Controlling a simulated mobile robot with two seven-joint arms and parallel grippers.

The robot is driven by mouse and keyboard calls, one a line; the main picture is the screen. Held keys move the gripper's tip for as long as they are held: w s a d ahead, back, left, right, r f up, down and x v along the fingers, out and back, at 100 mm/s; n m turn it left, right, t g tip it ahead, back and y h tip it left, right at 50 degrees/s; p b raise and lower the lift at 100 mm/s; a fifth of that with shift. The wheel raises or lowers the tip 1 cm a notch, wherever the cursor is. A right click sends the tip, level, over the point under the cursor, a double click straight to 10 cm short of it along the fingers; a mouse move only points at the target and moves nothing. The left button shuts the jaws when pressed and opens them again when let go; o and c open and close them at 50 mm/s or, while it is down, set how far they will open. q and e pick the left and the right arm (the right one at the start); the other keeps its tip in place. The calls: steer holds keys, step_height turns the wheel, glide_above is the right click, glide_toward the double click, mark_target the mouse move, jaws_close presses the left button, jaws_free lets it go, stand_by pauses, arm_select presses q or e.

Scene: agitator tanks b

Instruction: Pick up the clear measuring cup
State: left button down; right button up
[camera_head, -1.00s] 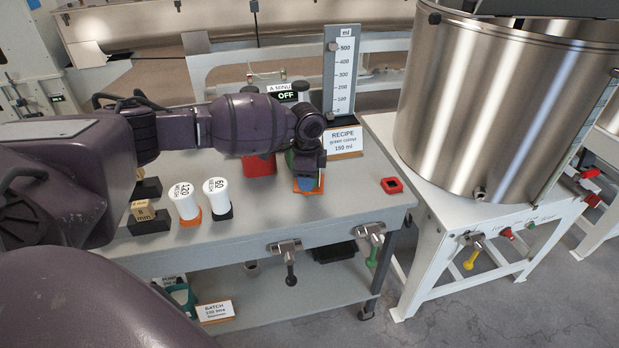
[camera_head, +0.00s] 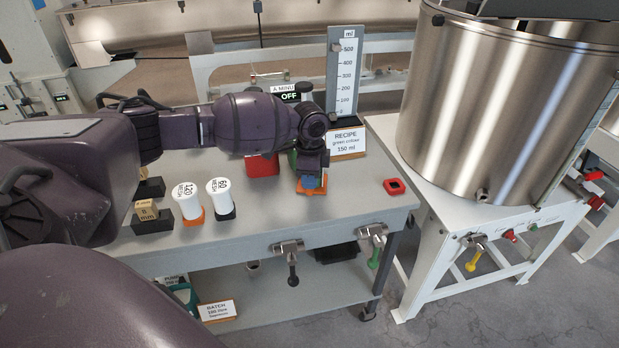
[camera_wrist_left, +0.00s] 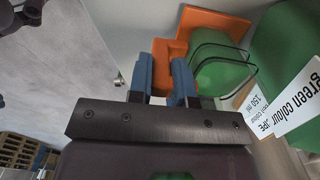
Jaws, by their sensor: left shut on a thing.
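My left gripper (camera_head: 311,181) is low over the right part of the grey bench, in front of the recipe card. In the left wrist view its two blue fingers (camera_wrist_left: 163,80) are closed around an orange handle-like piece (camera_wrist_left: 166,57). Dark curved lines beside this piece look like the edges of the clear measuring cup (camera_wrist_left: 222,72), seen against green behind it. In the head view my wrist hides most of the cup, and only some orange shows by the fingertips. I cannot tell whether the cup touches the bench. My right gripper is not in view.
The recipe card (camera_head: 345,142) and upright ml scale (camera_head: 343,75) stand behind the gripper. A red block (camera_head: 262,166) is to its left, with white mesh cups (camera_head: 219,190) farther left. A red square ring (camera_head: 394,187) lies right. A steel tank (camera_head: 495,100) stands beyond the bench.

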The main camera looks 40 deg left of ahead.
arm_select(q)
steer(key=shift+r+p, duration=0.3)
steer(key=shift+r, duration=1.3)
steer(key=shift+r+p, duration=0.3)
steer(key=shift+r, duration=1.45)
steer(key=s+d+p, duration=0.2)
steer(key=s+d, duration=1)
steer(key=d, duration=0.2)
steer(key=shift+s+d, duration=0.35)
steer(key=shift+d, duration=0.05)
steer(key=shift+d+f, duration=0.1)
